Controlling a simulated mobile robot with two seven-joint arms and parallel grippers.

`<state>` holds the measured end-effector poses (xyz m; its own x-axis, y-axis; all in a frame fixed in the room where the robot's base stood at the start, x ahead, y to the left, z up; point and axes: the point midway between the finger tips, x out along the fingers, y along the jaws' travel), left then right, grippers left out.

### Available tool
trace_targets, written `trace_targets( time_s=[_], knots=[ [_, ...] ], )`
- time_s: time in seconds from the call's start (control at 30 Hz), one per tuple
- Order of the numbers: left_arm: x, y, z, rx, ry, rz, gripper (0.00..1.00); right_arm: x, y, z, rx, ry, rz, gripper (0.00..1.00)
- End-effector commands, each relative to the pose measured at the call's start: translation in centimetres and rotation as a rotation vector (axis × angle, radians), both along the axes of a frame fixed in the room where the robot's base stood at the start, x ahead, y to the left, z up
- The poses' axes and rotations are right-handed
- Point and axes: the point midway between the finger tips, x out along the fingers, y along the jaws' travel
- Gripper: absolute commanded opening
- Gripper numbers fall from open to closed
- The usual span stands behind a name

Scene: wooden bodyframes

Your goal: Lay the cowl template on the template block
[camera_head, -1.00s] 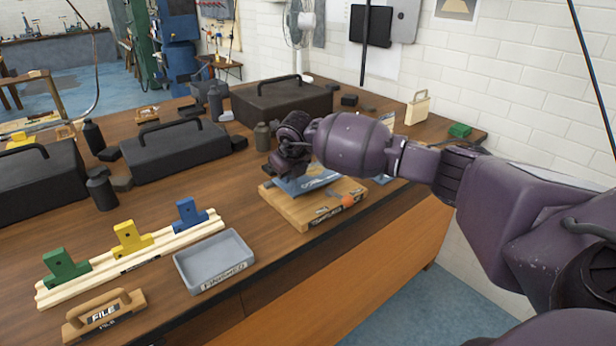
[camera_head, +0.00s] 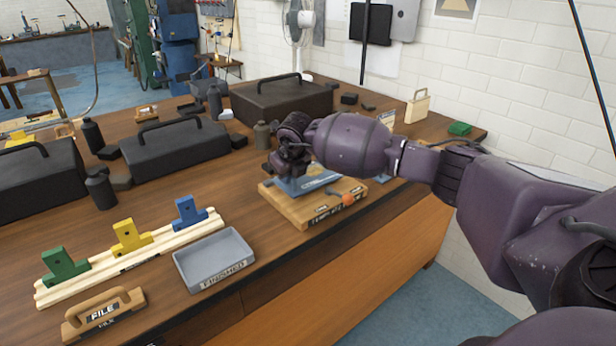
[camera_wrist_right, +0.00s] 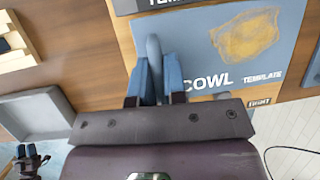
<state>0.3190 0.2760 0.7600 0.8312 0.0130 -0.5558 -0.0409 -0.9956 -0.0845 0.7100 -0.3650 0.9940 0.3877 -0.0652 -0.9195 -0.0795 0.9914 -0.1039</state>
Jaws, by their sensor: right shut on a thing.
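The cowl template (camera_head: 312,183) is a blue-grey plate lettered COWL TEMPLATE, with a yellowish patch, in the right wrist view (camera_wrist_right: 240,50). It is over the wooden template block (camera_head: 305,215), covering much of its top. I cannot tell whether it rests flat on it. The block's front has a dark label and an orange knob (camera_head: 348,200). My right gripper (camera_head: 290,165) is above the template; its blue fingers (camera_wrist_right: 153,82) are shut on the template's grey upright grip. A small dark part with blue tips, probably my left gripper (camera_wrist_right: 26,152), shows at the wrist view's lower left.
A grey FINISHED tray (camera_head: 214,260) stands left of the block. Green, yellow and blue pieces stand on a pale rack (camera_head: 150,257); a wooden FILE holder (camera_head: 104,314) is in front. Dark cases (camera_head: 175,150) and bottles (camera_head: 262,136) are behind.

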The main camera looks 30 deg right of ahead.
Motion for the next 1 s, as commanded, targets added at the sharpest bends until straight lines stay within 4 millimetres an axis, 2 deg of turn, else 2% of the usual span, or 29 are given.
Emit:
trace_targets(
  time_s=[0.4,1.0],
  knots=[
    [-0.6,0.1,-0.5,0.0,0.013,0.002,0.43,0.1,0.0,-0.3,-0.001,-0.005,0.0,0.0],
    [-0.3,0.0,-0.7,0.0,0.009,0.001,0.43,0.1,0.0,-0.9,-0.001,-0.005,0.0,0.0]
  ],
)
